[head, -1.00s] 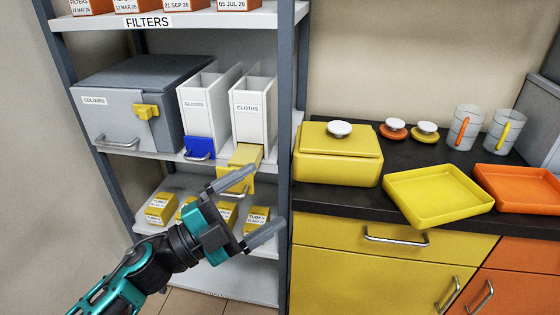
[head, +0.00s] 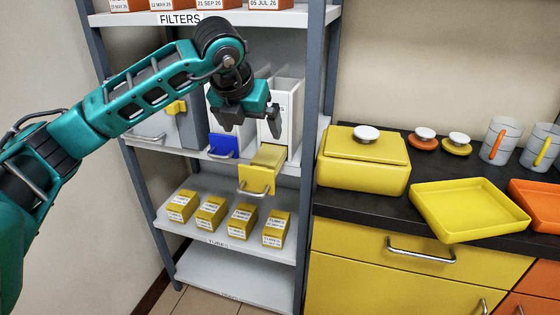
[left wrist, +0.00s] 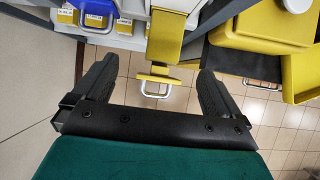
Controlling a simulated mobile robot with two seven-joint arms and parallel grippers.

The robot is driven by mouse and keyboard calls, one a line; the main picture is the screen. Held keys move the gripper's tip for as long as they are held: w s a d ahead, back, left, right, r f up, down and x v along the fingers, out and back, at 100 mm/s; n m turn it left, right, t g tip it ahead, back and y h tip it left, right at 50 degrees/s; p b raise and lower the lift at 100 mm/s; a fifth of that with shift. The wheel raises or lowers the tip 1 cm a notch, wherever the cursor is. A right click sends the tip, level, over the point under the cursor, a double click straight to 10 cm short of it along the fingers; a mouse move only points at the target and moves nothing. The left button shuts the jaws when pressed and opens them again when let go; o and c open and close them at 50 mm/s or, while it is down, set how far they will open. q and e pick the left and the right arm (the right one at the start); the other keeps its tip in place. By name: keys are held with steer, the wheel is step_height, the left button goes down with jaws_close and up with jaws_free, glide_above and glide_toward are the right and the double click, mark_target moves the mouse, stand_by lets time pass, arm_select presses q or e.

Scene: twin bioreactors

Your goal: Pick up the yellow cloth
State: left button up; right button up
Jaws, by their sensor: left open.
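The white box labelled CLOTHS (head: 286,108) stands on the middle shelf, partly hidden by my left gripper. A yellow pull-out part (head: 268,155) with a metal-handled front (head: 256,180) juts from its lower end past the shelf edge; it also shows in the left wrist view (left wrist: 165,40). I cannot make out a separate yellow cloth on or in it. My left gripper (head: 250,122) is open and empty, pointing down in front of the boxes and above the yellow part. In the left wrist view the yellow front lies between the open fingers (left wrist: 158,72). My right gripper is not in view.
The box with a blue front (head: 222,146) stands left of the CLOTHS box. A grey cabinet (head: 187,130) is behind my arm. A rack post (head: 312,130) stands close on the right, then a yellow box (head: 362,175) on the counter. Several yellow cartons (head: 242,222) sit below.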

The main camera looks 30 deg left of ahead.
arm_select(q)
glide_toward(268, 155)
steer(key=f, duration=0.2)
steer(key=w+a+f, duration=0.1)
steer(key=shift+a+f, duration=0.1)
steer(key=shift+f, duration=0.1)
steer(key=x, duration=0.4)
steer(key=shift+w+d, duration=0.35)
steer(key=shift+w, duration=0.05)
steer(key=shift+w+a+f, duration=0.1)
steer(key=shift+w+f, duration=0.2)
steer(key=shift+f, duration=0.15)
steer(key=shift+c, duration=0.4)
steer(key=c, duration=1)
steer(key=shift+c, duration=0.2)
steer(key=shift+r, duration=0.1)
step_height(268, 155, up, 20)
steer(key=p, duration=0.1)
steer(key=shift+p, duration=0.35)
